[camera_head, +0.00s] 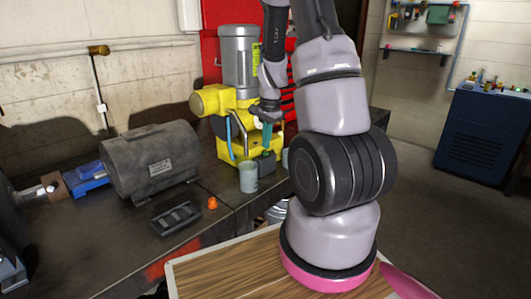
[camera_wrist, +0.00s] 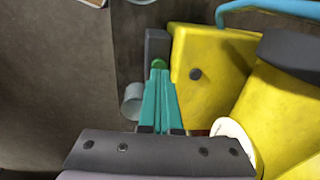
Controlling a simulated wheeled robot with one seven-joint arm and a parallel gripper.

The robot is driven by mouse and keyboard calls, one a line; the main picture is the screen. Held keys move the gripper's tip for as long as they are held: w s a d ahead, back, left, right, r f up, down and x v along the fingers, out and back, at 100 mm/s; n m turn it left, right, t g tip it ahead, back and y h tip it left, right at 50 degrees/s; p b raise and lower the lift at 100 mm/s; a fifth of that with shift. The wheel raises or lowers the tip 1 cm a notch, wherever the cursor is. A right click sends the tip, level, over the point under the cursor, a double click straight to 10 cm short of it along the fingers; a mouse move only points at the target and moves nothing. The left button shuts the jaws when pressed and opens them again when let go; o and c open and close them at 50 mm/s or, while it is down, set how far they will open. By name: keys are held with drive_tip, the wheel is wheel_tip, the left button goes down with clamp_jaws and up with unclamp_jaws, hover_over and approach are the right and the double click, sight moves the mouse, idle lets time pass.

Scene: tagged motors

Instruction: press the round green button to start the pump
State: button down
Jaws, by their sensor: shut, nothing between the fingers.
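The round green button (camera_wrist: 159,63) sits on a dark grey box (camera_wrist: 156,44) beside the yellow pump (camera_wrist: 206,60). In the head view the box (camera_head: 265,168) stands on the bench in front of the pump (camera_head: 236,145), which has a grey motor (camera_head: 240,55) on top. My gripper (camera_wrist: 160,74) has teal fingers, shut and empty, with the tips right at the button's edge in the wrist view. It also shows in the head view (camera_head: 266,150), pointing down just above the box. The fingers partly hide the button; I cannot tell whether they touch it.
A grey cup (camera_head: 248,178) stands close left of the box. A large dark motor (camera_head: 150,160), a black tray (camera_head: 175,218) and a small orange cone-like piece (camera_head: 212,203) lie farther left on the bench (camera_head: 222,228). A red cabinet (camera_head: 211,62) stands behind the pump.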

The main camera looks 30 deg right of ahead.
drive_tip(key=shift+f, duration=1.05)
drive_tip(key=shift+r, duration=0.65)
